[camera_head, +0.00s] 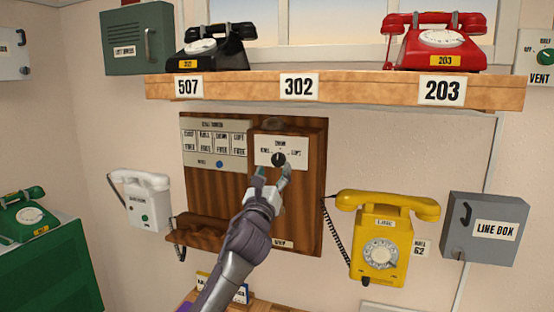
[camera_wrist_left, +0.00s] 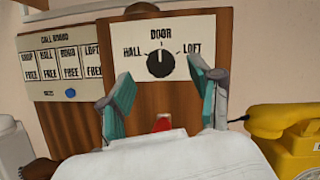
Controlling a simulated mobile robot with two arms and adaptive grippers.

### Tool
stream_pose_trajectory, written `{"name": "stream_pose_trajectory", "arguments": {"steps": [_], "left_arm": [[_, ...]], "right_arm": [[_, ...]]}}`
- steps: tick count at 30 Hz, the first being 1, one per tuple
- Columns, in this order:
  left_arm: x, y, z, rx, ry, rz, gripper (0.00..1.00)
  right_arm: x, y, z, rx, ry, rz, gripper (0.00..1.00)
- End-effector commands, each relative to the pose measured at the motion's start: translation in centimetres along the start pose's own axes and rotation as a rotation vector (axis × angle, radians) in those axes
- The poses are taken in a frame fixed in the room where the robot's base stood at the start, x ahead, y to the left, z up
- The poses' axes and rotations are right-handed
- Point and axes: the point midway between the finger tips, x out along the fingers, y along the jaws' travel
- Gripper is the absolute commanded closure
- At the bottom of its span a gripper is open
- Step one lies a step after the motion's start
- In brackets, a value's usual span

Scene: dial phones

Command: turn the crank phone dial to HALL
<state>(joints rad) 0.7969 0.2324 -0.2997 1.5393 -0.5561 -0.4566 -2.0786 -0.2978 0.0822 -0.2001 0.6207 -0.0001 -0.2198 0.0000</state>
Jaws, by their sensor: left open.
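The crank phone is a wooden wall box (camera_head: 312,200) with a white dial plate (camera_head: 295,151) and a black round knob (camera_head: 278,159). In the left wrist view the knob (camera_wrist_left: 160,63) has a pale pointer line standing upright, toward DOOR. HALL is printed at its left and LOFT at its right. My left gripper (camera_head: 271,172) is open in front of the plate, just below the knob. In the left wrist view its teal fingertips (camera_wrist_left: 163,90) are spread to either side of the knob, apart from it. My right gripper is not in view.
A call board (camera_head: 215,145) with a blue button is left of the dial. A yellow phone (camera_head: 381,245) and grey line box (camera_head: 484,228) are at right. A white phone (camera_head: 147,200) hangs at left. A wooden shelf (camera_head: 240,87) with black and red phones runs above.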

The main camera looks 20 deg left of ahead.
Motion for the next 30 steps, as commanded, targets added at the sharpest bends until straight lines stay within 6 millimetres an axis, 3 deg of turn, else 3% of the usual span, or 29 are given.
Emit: {"name": "stream_pose_trajectory", "arguments": {"steps": [3,7,20,30], "left_arm": [[2.1,-0.1,0.1,-0.003,0.001,0.001,0.36],[3.4,0.0,0.0,-0.003,0.001,0.001,0.36],[4.0,0.0,-0.1,-0.001,0.001,-0.001,0.38],[4.0,0.0,-0.1,-0.001,0.001,-0.001,0.95]], "right_arm": [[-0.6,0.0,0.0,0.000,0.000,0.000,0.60],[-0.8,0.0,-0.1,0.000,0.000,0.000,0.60],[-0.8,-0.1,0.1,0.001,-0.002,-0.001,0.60],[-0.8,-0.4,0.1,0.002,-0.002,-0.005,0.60]]}}
